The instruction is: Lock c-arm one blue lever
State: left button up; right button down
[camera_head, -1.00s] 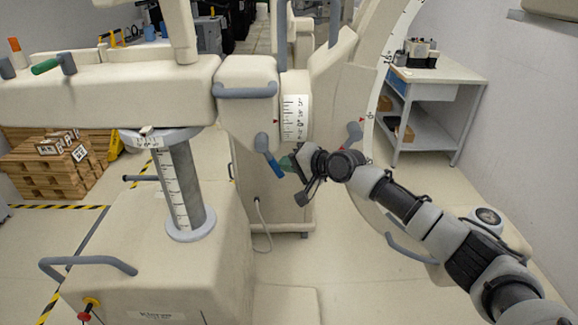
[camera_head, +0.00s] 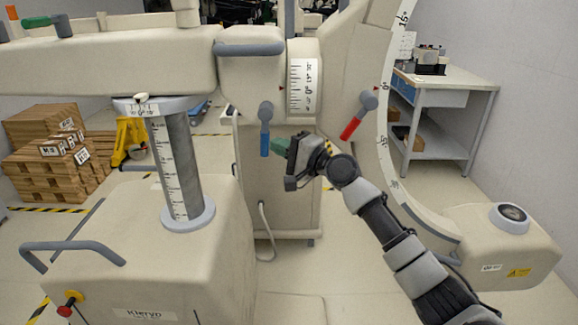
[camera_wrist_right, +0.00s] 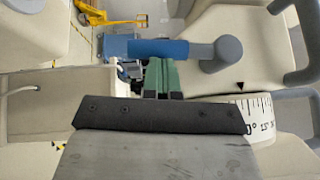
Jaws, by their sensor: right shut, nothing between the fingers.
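The blue lever (camera_head: 264,142) has a grey hub on the c-arm's beige block and hangs about straight down in the head view. In the right wrist view the blue lever (camera_wrist_right: 160,48) lies level, with its hub at right. My right gripper (camera_head: 280,146) has green fingers and is just right of the blue handle. In the wrist view the closed fingers (camera_wrist_right: 162,78) are just below the lever with nothing between them. I cannot tell whether they touch it. My left gripper is not in view.
A red-tipped lever (camera_head: 357,121) is to the right by the large curved arc (camera_head: 385,150). A grey handle (camera_head: 250,49) is above the blue lever. A column (camera_head: 178,165) and beige base (camera_head: 150,255) stand at left. A workbench (camera_head: 450,85) is back right.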

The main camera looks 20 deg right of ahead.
aim_at(266, 149)
jog(key=a+m+t+b, duration=0.1)
jog(key=b, duration=0.1)
jog(key=a+m+t+b, duration=0.1)
jog(key=b, duration=0.2)
jog(key=a+f+m+t+y+b, duration=0.1)
jog(key=b, duration=0.2)
jog(key=shift+w, duration=0.4)
jog(key=shift+w+a+r+m+t+b, duration=0.1)
jog(key=shift+a+r+m+t+b, duration=0.35)
jog(key=shift+b, duration=0.45)
jog(key=shift+d+f+t, duration=0.2)
jog(key=shift+t, duration=0.05)
